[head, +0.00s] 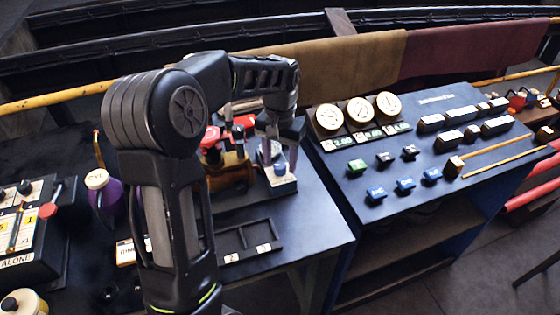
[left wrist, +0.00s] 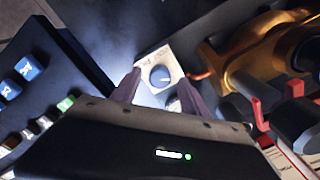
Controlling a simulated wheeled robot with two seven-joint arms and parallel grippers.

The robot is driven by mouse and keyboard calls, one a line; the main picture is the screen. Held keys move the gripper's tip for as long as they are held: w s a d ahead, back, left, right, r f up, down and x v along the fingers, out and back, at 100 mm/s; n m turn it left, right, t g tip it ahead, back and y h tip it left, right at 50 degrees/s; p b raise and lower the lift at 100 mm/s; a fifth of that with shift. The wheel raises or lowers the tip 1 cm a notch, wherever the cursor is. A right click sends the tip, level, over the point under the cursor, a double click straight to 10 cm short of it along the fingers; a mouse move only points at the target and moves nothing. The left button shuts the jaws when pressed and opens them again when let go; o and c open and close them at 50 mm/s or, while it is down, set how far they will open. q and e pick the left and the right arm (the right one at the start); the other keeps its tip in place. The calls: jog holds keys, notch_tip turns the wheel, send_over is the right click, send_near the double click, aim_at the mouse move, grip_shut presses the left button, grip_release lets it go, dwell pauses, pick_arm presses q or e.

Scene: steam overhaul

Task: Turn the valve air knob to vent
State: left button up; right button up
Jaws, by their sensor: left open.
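The valve air knob (head: 279,168) is a small blue round knob on a pale plate, on a box beside the brass valve. It also shows in the left wrist view (left wrist: 159,76), with a light mark on its face; the plate's lettering is too small to read. My left gripper (head: 277,146) is open above the knob, its fingers pointing down at it. In the left wrist view the fingertips (left wrist: 159,84) stand on either side of the knob, with no clear contact visible. My right gripper is not in view.
The brass valve (head: 232,174) with red handles stands close beside the knob. A dark tray (head: 246,240) lies in front. A panel with gauges (head: 360,110) and several blue, green and black blocks stands to the right, across a gap. A purple container (head: 105,195) is at left.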

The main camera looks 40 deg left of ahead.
aim_at(280, 166)
pick_arm(q)
notch_tip(280, 166, up, 7)
jog(key=shift+b, duration=0.35)
jog(key=shift+d+f, duration=0.1)
dwell(0.4)
